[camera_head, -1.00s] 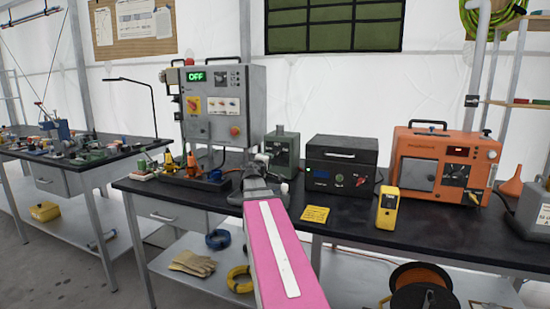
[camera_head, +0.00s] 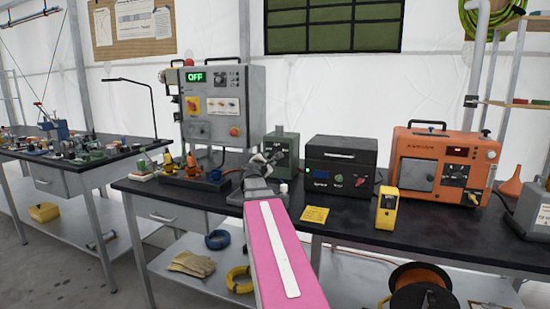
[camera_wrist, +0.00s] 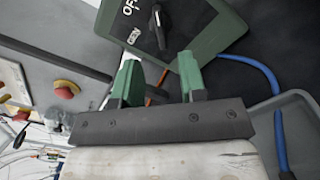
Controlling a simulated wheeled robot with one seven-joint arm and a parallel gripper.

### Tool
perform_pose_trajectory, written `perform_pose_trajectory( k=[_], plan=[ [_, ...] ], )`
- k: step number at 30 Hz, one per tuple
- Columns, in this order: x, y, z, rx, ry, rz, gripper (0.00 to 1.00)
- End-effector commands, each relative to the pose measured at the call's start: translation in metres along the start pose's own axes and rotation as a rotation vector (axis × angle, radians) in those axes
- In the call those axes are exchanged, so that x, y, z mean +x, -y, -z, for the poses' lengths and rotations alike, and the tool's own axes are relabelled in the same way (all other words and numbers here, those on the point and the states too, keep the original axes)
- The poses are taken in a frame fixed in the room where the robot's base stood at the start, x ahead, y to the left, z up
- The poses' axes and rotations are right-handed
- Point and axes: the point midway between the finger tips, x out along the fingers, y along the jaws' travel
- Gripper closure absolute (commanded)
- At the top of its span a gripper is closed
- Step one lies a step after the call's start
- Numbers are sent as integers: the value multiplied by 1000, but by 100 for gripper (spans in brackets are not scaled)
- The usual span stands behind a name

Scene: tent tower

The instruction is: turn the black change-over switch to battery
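The black change-over switch (camera_wrist: 158,24) is a black knob on a dark plate on the green box (camera_wrist: 205,25), at the top of the wrist view. A partly cut-off white "OF" label is beside it. The green box (camera_head: 289,148) stands on the bench in the head view, where my arm's end partly covers it and I cannot make out the switch. My gripper (camera_wrist: 159,80) is open, with its two green fingers apart and nothing seen between them. The fingers point toward the switch's side of the box, and the knob looks beyond their tips. My gripper is small in the head view (camera_head: 268,157).
A grey control cabinet (camera_head: 222,105) reading OFF stands at the left. A black unit (camera_head: 340,165) and an orange generator-like box (camera_head: 443,160) stand to the right. A blue cable (camera_wrist: 262,75) runs beside the green box. A yellow meter (camera_head: 387,208) is near the bench's front edge.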

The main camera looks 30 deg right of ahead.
Motion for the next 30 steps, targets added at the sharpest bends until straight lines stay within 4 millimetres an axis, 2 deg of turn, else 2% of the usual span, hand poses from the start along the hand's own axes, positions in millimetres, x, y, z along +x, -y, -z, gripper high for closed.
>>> perform_pose_trajectory(
  k=[1, 6, 12, 16, 23, 24, 26, 27, 30],
  plan=[
    [12, -1, 1, 0, 1, 1, 62],
    [43, -1, 1, 1, 1, 1, 62],
    [73, -1, 0, 1, 1, 1, 62],
    [80, 0, 0, 2, 0, 0, 62],
    [80, 0, 0, 2, 0, 0, 62],
    [80, 0, 0, 2, 0, 0, 65],
    [80, 0, 0, 2, 0, 0, 84],
    [80, 0, 0, 2, 0, 0, 98],
    [80, 0, 0, 2, 0, 0, 100]
  ],
)
